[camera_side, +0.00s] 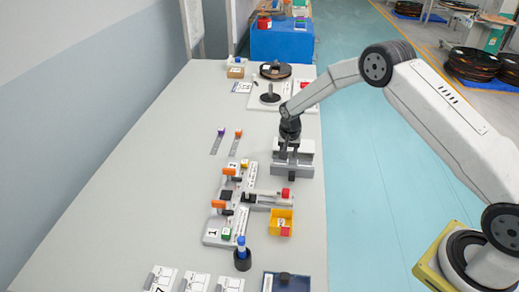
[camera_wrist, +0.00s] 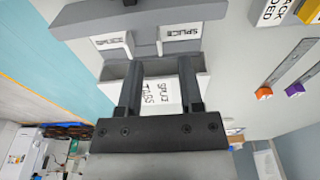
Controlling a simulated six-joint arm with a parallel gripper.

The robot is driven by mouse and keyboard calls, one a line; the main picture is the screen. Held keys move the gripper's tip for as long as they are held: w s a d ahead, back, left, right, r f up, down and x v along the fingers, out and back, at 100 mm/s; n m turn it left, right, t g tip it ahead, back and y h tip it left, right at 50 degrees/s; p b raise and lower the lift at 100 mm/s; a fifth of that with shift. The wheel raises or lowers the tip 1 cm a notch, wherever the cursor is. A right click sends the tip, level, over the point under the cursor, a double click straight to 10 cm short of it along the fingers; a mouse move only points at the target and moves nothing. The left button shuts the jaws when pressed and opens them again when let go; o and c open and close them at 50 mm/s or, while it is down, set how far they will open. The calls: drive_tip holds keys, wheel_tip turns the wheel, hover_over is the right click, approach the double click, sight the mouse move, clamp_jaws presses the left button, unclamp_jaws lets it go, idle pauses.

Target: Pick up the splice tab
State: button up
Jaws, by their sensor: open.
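My gripper (camera_wrist: 159,66) is open, with its two dark fingers reaching down over a grey holder (camera_wrist: 215,12). The holder's white labels read "SPLICE" and, between my fingers, "SPLICE TABS" (camera_wrist: 162,98). I cannot make out a separate splice tab; the fingers and the holder's walls hide part of the slot. In the side view my gripper (camera_side: 290,150) is at the grey holder (camera_side: 306,158) near the table's right edge. Whether the fingers touch anything is too small to tell.
Two metal strips with orange (camera_side: 238,132) and purple (camera_side: 221,131) ends lie left of the holder. In front are a splicing fixture (camera_side: 214,232), a yellow bin (camera_side: 281,222) and a black holder with a blue item (camera_side: 242,260). A dark reel (camera_side: 275,71) lies behind. The table's left side is clear.

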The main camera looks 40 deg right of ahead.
sight(281, 163)
drive_tip(key=shift+w+d+f, duration=0.1)
drive_tip(key=shift+d+f, duration=0.05)
drive_tip(key=shift+f, duration=1.7)
clamp_jaws()
